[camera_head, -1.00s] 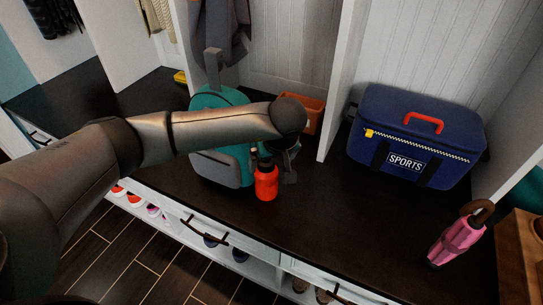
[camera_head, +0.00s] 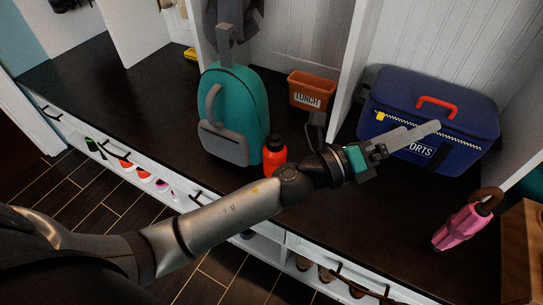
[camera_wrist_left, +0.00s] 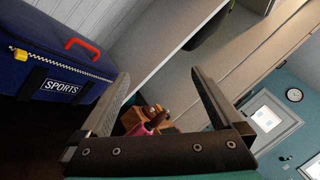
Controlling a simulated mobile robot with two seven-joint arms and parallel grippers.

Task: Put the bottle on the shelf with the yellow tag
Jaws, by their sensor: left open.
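The red-orange bottle (camera_head: 274,157) with a black cap stands upright on the dark bench, just right of the teal backpack's base. A small yellow tag (camera_head: 381,116) hangs at the zipper of the blue sports bag (camera_head: 472,125); it also shows in the left wrist view (camera_wrist_left: 20,55). A yellow item (camera_head: 190,54) lies at the back left of the bench; what it is I cannot tell. My left gripper (camera_head: 417,137) is open and empty, in front of the sports bag and right of the bottle. It also shows in the left wrist view (camera_wrist_left: 160,80). My right gripper is out of view.
A teal backpack (camera_head: 236,105) and an orange lunch bin (camera_head: 311,91) stand on the dark bench (camera_head: 340,205). White dividers (camera_head: 357,65) split the bench. A pink umbrella (camera_head: 462,228) and a wooden box (camera_head: 522,245) are at the right. Shoes (camera_head: 163,187) sit below.

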